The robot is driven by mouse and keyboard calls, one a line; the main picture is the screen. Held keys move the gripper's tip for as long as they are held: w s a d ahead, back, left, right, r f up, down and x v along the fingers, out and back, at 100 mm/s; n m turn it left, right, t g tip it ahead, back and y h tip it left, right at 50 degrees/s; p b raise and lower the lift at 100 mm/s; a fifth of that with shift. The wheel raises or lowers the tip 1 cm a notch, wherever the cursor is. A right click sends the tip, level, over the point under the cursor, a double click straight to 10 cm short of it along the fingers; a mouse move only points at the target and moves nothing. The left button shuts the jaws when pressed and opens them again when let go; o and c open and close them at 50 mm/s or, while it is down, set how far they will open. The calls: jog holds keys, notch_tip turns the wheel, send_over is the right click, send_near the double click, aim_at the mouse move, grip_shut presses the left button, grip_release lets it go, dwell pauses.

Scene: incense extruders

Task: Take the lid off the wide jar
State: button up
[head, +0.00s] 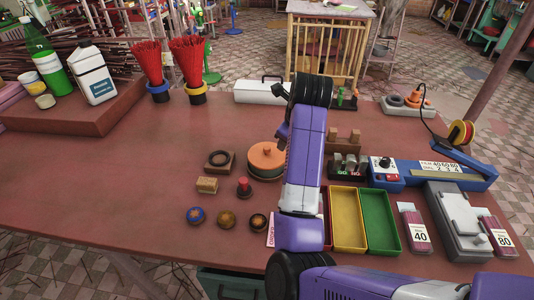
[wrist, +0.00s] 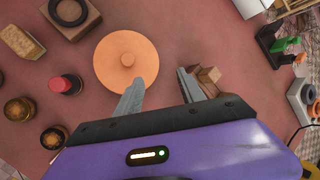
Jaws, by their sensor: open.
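The wide jar (head: 264,177) is a low, round, brownish jar on the red table, just left of my arm in the head view. Its flat orange lid (head: 266,155) has a small knob in the middle and sits on top of the jar. In the wrist view the lid (wrist: 112,72) is seen from above and hides the jar body. My gripper (wrist: 160,82) is open and empty. Its left fingertip shows near the lid's lower right edge; I cannot tell whether it touches. The right finger is beside a wooden block. In the head view my arm hides the fingers.
Left of the jar are a dark ring on a square block (head: 219,160), a red-topped stamp (head: 244,187), a tan block (head: 207,185) and several round knobs. Yellow (head: 348,218) and green (head: 379,222) trays lie to the right. The table's left middle is clear.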

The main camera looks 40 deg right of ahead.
aim_at(267, 148)
jog(key=w+a+r+m+y, duration=0.1)
jog(key=a+r+m+y, duration=0.2)
jog(key=a, duration=0.1)
jog(key=shift+p+x, duration=0.5)
jog(key=shift+x, duration=3.25)
jog(key=shift+w+r+g, duration=0.1)
jog(key=shift+g, duration=0.2)
grip_shut()
